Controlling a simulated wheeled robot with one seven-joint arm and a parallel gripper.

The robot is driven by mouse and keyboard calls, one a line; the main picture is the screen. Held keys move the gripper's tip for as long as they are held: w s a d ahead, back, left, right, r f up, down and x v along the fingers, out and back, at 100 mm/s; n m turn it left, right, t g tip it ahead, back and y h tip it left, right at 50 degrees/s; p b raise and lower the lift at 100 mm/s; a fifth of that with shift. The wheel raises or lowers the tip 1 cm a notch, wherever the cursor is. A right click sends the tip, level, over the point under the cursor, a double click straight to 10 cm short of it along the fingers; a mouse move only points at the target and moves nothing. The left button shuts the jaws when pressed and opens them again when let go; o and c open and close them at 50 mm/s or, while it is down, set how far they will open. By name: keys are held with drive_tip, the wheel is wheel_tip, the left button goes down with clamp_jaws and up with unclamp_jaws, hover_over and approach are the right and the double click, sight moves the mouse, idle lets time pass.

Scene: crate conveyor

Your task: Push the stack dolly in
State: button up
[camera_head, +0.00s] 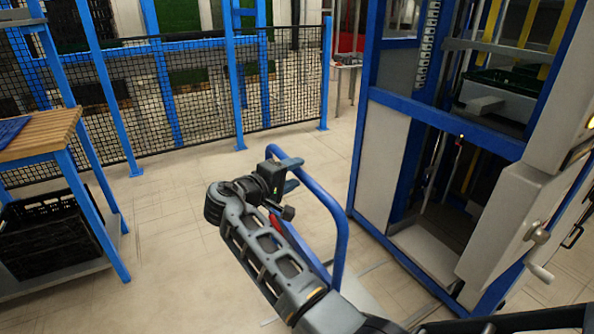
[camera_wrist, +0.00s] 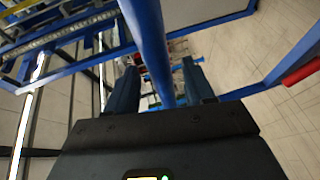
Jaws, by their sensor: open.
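A bent blue tube handle (camera_head: 342,225), which appears to belong to the stack dolly, stands upright in front of the blue-framed machine in the head view. The dolly's base is mostly hidden behind my arm and below the frame. My gripper (camera_head: 286,176) is open at the handle's upper left part. In the wrist view, a blue tube (camera_wrist: 146,35) runs down between the two spread fingers of my gripper (camera_wrist: 160,88). I cannot tell whether a finger touches it.
A blue-framed machine (camera_head: 432,115) with an open lower bay (camera_head: 440,215) stands at the right. A wooden-topped bench (camera_head: 40,135) with a black crate (camera_head: 45,235) below is at the left. A mesh fence (camera_head: 190,95) runs behind. The floor (camera_head: 170,240) between is clear.

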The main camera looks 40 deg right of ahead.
drive_tip(key=shift+x, duration=1.05)
clamp_jaws()
